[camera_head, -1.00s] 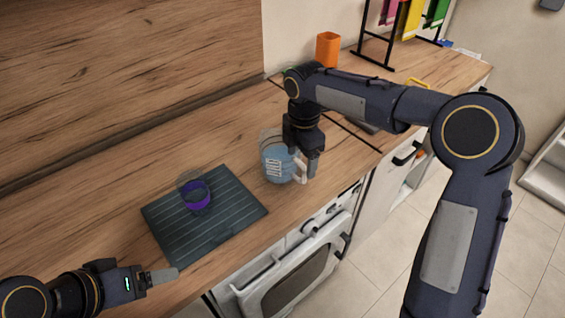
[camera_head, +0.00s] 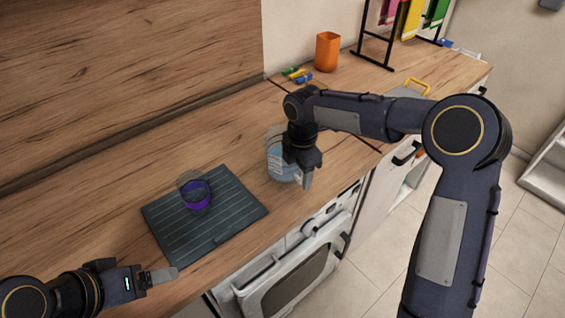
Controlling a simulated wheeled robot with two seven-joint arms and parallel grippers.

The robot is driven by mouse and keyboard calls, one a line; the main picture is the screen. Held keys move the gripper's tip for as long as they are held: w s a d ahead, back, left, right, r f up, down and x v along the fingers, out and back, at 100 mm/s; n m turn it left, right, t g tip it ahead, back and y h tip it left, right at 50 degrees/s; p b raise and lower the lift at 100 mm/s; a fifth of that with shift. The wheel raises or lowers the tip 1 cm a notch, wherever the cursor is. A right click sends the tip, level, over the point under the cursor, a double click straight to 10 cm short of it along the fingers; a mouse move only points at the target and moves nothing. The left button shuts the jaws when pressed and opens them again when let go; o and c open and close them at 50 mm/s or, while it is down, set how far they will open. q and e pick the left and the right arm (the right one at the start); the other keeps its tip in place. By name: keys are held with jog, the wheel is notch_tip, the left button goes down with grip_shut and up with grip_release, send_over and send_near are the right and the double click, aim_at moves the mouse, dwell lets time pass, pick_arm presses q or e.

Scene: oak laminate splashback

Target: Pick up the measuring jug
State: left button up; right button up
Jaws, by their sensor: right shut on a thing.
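The measuring jug (camera_head: 275,160) is clear with blue contents and white markings. It stands on the wooden counter, right of the dark ribbed mat. My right gripper (camera_head: 305,178) is at the jug's right side, shut on it, most likely at the handle, which my gripper and wrist hide. Whether the jug's base touches the counter is hard to tell. My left gripper (camera_head: 163,275) is at the lower left, near the mat's front edge, apart from the jug. Its fingers show edge-on, so its opening cannot be judged.
A dark ribbed mat (camera_head: 240,205) carries a glass with purple contents (camera_head: 196,194). An orange cup (camera_head: 327,52), small coloured items (camera_head: 297,75) and a black rack (camera_head: 372,58) stand at the back right. A white oven (camera_head: 290,280) is below the counter's front edge.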

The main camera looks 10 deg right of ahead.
jog(key=c, duration=0.4)
jog(key=shift+r, duration=0.2)
jog(key=shift+w+r, duration=0.1)
jog(key=shift+r, duration=1.05)
jog(key=shift+s+a+r+b, duration=0.45)
jog(key=shift+s+a+r, duration=0.2)
jog(key=shift+s+r, duration=1.35)
jog(key=shift+s+a+r+b, duration=0.6)
jog(key=shift+s+r, duration=0.85)
jog(key=shift+s, duration=1)
jog(key=shift+s+a+r+b, duration=0.3)
jog(key=shift+s+a+r, duration=0.45)
jog(key=shift+s+r, duration=1.25)
